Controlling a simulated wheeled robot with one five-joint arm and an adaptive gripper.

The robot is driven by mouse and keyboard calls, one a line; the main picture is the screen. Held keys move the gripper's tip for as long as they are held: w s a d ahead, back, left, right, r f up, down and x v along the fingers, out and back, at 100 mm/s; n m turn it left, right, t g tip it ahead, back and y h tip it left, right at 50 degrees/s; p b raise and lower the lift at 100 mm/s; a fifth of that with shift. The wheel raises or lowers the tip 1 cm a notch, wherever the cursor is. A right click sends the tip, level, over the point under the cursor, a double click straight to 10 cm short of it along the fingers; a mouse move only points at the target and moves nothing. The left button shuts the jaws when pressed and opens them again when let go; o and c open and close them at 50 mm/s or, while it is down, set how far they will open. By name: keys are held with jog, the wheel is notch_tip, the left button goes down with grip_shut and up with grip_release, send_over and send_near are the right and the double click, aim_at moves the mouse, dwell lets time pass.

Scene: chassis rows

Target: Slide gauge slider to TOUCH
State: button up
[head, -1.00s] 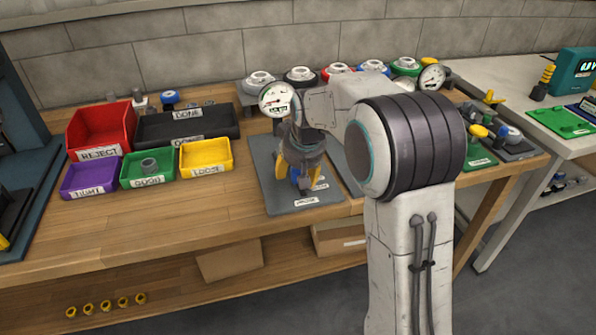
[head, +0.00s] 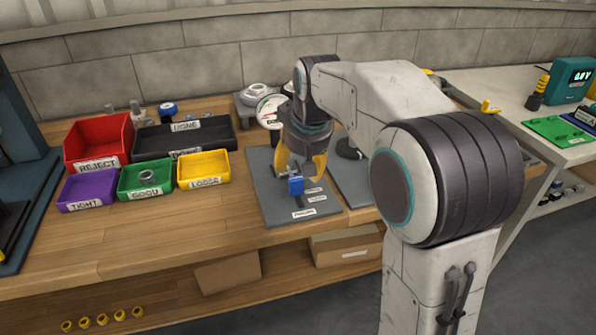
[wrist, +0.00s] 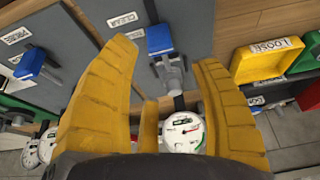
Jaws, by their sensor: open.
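A grey gauge plate (head: 265,185) lies on the bench, with a small blue slider block (head: 296,186) standing on it. The block also shows in the wrist view (wrist: 160,39), on a grey metal mount. A white label (wrist: 122,21) beside it seems to read CLEAR; I can read no TOUCH label. A round white dial (wrist: 184,132) shows beyond the mount, partly behind my fingers. My gripper (head: 299,166) is open, its yellow fingers over the plate, just behind and above the block. In the wrist view the block appears between the fingertips (wrist: 166,58), apparently not gripped.
Left of the plate stand red (head: 97,143), purple (head: 86,190), green (head: 147,180) and yellow (head: 204,170) bins and a black tray (head: 185,138). A second grey plate (head: 352,180) lies close on the right, partly hidden by my arm. Bare bench lies in front of the bins.

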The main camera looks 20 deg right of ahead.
jog(key=shift+v, duration=1.15)
jog(key=s+r+p, duration=0.4)
jog(key=s+p, duration=0.4)
jog(key=s, duration=0.5)
jog(key=s+r+g+p, duration=0.1)
jog(key=s+r+p, duration=0.3)
jog(key=s+p, duration=0.5)
jog(key=s, duration=0.4)
jog(key=shift+s+r, duration=0.25)
jog(key=shift+r, duration=0.1)
jog(key=shift+w, duration=0.15)
dwell(0.6)
